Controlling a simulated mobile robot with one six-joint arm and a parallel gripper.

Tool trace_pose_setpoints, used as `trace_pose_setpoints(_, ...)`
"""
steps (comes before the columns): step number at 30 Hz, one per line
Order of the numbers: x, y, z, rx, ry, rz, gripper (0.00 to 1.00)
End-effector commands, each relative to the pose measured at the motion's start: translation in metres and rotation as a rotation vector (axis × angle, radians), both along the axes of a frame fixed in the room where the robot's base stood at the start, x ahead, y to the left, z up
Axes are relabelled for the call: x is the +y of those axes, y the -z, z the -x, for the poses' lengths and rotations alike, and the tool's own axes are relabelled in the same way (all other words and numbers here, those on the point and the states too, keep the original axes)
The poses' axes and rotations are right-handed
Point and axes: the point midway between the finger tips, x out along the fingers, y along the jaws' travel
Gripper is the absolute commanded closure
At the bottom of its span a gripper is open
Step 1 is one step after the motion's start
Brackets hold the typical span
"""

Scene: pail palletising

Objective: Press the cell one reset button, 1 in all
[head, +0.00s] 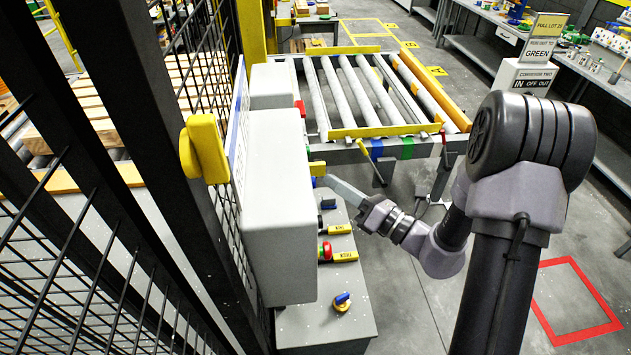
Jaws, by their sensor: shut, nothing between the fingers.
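The grey control box (280,200) stands at the left against the black mesh fence, its button face turned right and seen edge-on. A small blue button (313,182) shows on that face, beside a yellow tag (318,168). My gripper (326,179) is shut and empty, pointing left with its tip right by the blue button. I cannot tell whether it touches. No label reading cell one reset is legible, so I cannot tell for sure which button that is.
Below stands a grey pedestal (355,315) with a blue-and-yellow knob (342,301). A red-and-green control (325,251) and yellow tags (345,256) stick out nearby. A roller conveyor (350,90) lies behind. Clear floor with a red outlined square (540,310) is at right.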

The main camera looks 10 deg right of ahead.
Motion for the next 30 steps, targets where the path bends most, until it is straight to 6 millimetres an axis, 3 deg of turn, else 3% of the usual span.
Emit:
trace_pose_setpoints(5,-0.003,0.0,0.0,-0.001,0.001,-0.001,1.0)
trace_pose_setpoints(19,-0.047,0.0,0.0,-0.001,0.001,-0.001,1.0)
trace_pose_setpoints(30,-0.05,0.0,0.0,0.0,0.0,0.0,1.0)
